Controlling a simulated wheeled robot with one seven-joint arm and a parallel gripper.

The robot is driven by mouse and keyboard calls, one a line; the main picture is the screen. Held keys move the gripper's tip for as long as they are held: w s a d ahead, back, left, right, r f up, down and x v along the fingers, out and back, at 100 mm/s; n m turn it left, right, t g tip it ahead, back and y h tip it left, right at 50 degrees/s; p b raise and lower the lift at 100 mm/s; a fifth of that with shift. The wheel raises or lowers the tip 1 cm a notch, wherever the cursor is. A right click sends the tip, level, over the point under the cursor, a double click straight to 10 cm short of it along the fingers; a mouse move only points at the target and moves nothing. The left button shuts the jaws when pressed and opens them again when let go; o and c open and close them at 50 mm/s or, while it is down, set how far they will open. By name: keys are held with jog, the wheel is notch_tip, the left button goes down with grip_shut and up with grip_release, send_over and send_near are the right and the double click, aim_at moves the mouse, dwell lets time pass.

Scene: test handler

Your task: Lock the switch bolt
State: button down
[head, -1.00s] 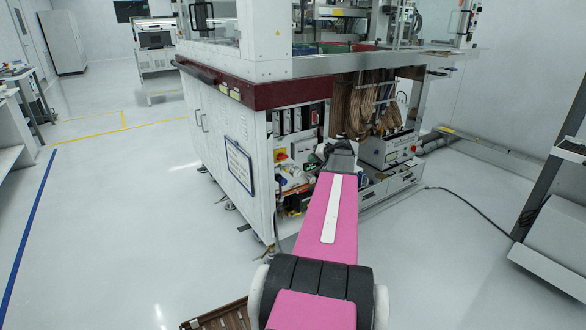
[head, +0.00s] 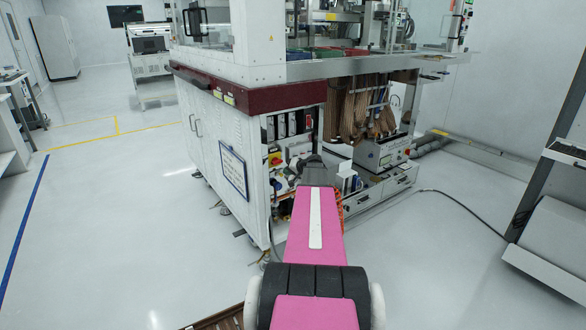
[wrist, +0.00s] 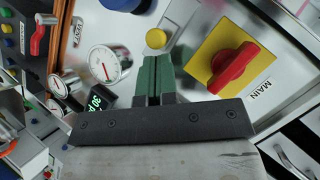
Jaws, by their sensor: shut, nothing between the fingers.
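In the wrist view, a red rotary handle (wrist: 233,67) sits on a square yellow plate (wrist: 210,47) beside a MAIN label. The switch also shows small in the head view (head: 275,159), on the machine's open front. A round yellow knob (wrist: 156,39) stands to the left of the plate, just beyond my fingertips. My gripper (wrist: 155,58) has green fingers closed together with nothing between them. Its tips lie left of the red handle, apart from it. I cannot tell whether they touch the yellow knob, or which part is the bolt. My arm hides the gripper in the head view.
Round gauges (wrist: 108,64), a green-lit display (wrist: 98,100) and a red-handled valve (wrist: 40,35) lie left of my fingers. The white machine cabinet (head: 205,140) stands ahead. Hanging brown cables (head: 365,108) are at its right. Open floor lies left and right.

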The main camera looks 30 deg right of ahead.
aim_at(280, 174)
jog(key=shift+a+f, duration=0.2)
jog(key=shift+a+f, duration=0.15)
jog(key=shift+a, duration=0.4)
jog(key=shift+a+f, duration=0.15)
jog(key=shift+a, duration=0.4)
